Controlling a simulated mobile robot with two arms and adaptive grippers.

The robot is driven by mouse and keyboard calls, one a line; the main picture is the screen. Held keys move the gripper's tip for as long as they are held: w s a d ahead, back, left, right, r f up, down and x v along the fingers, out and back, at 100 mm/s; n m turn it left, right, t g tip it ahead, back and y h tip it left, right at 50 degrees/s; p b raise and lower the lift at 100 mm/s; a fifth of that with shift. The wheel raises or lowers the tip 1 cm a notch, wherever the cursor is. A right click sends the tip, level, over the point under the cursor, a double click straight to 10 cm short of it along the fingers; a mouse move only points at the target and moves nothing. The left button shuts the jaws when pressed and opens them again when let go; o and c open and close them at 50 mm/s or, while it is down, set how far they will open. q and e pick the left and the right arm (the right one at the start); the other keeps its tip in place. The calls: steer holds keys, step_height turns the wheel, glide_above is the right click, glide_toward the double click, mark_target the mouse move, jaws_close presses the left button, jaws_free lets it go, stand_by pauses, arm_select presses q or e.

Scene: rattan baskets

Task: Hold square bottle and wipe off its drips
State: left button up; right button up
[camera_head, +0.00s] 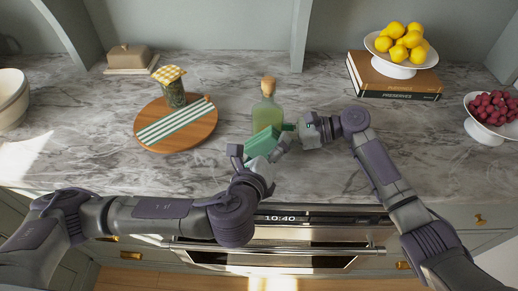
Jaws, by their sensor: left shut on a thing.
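The square bottle (265,115), pale green with a cork stopper, stands upright on the marble counter in the middle. My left gripper (262,152) is in front of it, shut on a green cloth (264,141). The cloth overlaps the lower front of the bottle; I cannot tell whether it touches. My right gripper (291,129) is at the bottle's lower right side. Its fingertips are small and partly hidden, so I cannot tell whether they grip the bottle. No drips can be made out.
A round wooden board (176,144) with a striped cloth (178,121) and a jar (172,92) lies left. A butter dish (129,58) stands behind. Books (392,80) carry a lemon bowl (388,61); a berry bowl (486,128) is far right. An oven (280,243) is below the counter.

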arm_select(q)
steer(key=shift+d, duration=0.9)
steer(key=shift+a, duration=2.05)
steer(key=shift+s, duration=2.95)
steer(key=s, duration=0.3)
